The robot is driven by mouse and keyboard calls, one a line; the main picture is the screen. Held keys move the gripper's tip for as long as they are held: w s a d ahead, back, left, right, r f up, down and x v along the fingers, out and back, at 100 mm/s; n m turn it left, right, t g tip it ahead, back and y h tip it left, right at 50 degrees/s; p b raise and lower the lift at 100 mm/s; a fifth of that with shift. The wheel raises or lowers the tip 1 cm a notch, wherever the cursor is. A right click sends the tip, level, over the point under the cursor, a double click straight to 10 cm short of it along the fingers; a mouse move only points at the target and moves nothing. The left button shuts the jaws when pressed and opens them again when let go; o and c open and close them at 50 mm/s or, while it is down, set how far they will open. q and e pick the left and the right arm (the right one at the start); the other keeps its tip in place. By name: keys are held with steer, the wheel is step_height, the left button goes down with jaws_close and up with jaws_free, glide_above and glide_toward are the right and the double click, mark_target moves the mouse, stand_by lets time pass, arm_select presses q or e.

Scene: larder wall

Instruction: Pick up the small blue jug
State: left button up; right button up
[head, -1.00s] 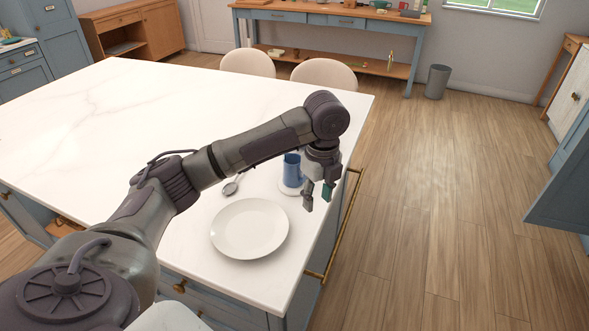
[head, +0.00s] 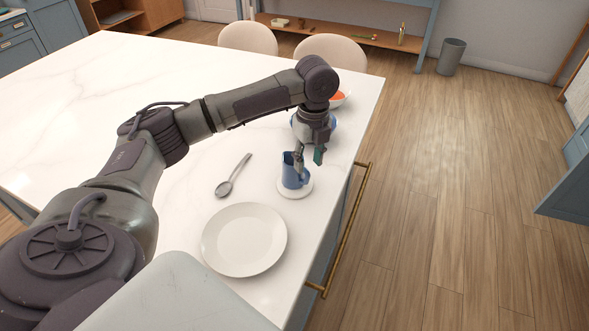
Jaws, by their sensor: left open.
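The small blue jug (head: 291,174) stands upright on a white saucer (head: 295,191) near the right edge of the white island, its handle on the right. My left gripper (head: 309,160) is open and points down at the jug's top. One finger overlaps the jug's rim in the picture and the other is to the right of it, above the handle side. I cannot tell whether either finger touches the jug. My right gripper is not in view.
A white plate (head: 244,240) and a spoon (head: 234,176) lie left of the saucer. Behind my gripper are a partly hidden blue item (head: 297,127) and a bowl with something orange (head: 338,97). Chairs (head: 331,51) stand at the far edge.

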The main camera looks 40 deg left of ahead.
mark_target(307, 172)
arm_select(q)
steer(key=shift+f, duration=0.65)
steer(key=shift+a+f, duration=0.1)
steer(key=shift+f, duration=0.25)
steer(key=shift+w+f, duration=0.1)
steer(key=shift+f, duration=0.2)
steer(key=f+p, duration=0.2)
steer(key=f, duration=0.2)
steer(key=shift+s+f, duration=0.1)
steer(key=shift+s, duration=0.1)
steer(key=shift+f, duration=0.35)
steer(key=shift+c, duration=1.9)
jaws_close()
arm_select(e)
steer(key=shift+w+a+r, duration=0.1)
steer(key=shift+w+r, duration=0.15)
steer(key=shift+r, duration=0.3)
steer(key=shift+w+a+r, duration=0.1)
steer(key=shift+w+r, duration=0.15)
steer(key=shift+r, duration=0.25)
